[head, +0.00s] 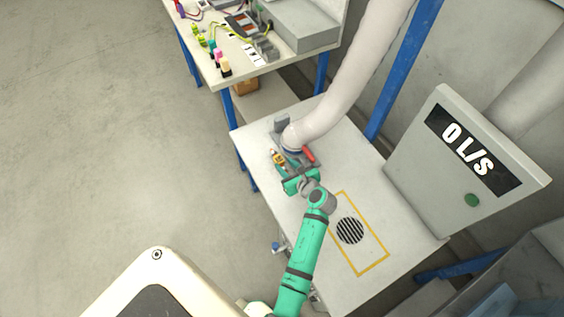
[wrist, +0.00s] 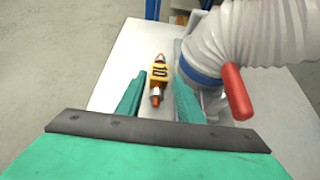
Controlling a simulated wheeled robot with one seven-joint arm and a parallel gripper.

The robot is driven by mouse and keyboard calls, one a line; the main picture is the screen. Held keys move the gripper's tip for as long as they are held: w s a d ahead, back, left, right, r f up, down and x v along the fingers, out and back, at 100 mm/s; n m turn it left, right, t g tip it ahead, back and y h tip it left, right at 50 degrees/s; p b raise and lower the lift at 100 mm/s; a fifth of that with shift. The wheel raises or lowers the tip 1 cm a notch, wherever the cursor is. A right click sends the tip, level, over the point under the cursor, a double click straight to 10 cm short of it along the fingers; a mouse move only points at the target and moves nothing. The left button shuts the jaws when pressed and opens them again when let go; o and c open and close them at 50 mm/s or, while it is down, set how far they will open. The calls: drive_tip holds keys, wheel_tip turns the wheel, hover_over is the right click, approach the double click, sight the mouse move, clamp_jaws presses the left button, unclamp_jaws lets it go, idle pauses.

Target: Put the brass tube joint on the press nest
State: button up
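A small yellow-and-orange fitting with metal bands and dark markings (wrist: 160,76) lies on the white table, and I take it for the brass tube joint. In the head view it shows (head: 277,157) just beyond my gripper (head: 291,176). In the wrist view my gripper (wrist: 158,98) has its two green fingers apart, one on each side of the fitting's near end. A gap shows on both sides, so it is not clamped. I cannot make out a press nest for certain in either view.
A pale hose with a blue collar (wrist: 205,76) and a red handle (wrist: 237,92) stand close right of my fingers. The white table (head: 300,235) has a round grille (head: 350,230) in a yellow outline. A grey 0 L/S box (head: 455,165) stands right. Another bench (head: 235,68) is behind.

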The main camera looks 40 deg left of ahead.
drive_tip(key=v, duration=0.7)
drive_tip(key=shift+s+d+r, duration=0.2)
drive_tip(key=shift+d+r, duration=0.05)
drive_tip(key=shift+d, duration=0.05)
drive_tip(key=s+d+r+m+t, duration=0.65)
drive_tip(key=s+d+m, duration=0.25)
drive_tip(key=m, duration=0.4)
drive_tip(key=s+d+r+m+t, duration=0.5)
drive_tip(key=s+d+r+m, duration=0.3)
drive_tip(key=m, duration=0.4)
drive_tip(key=s+d+m+h, duration=0.9)
drive_tip(key=s+m+h, duration=0.2)
drive_tip(key=m, duration=1.2)
drive_tip(key=shift+d, duration=0.4)
drive_tip(key=shift+o, duration=0.2)
drive_tip(key=shift+s+r+m+g, duration=0.1)
drive_tip(key=shift+s+m+g, duration=0.35)
drive_tip(key=shift+m, duration=0.25)
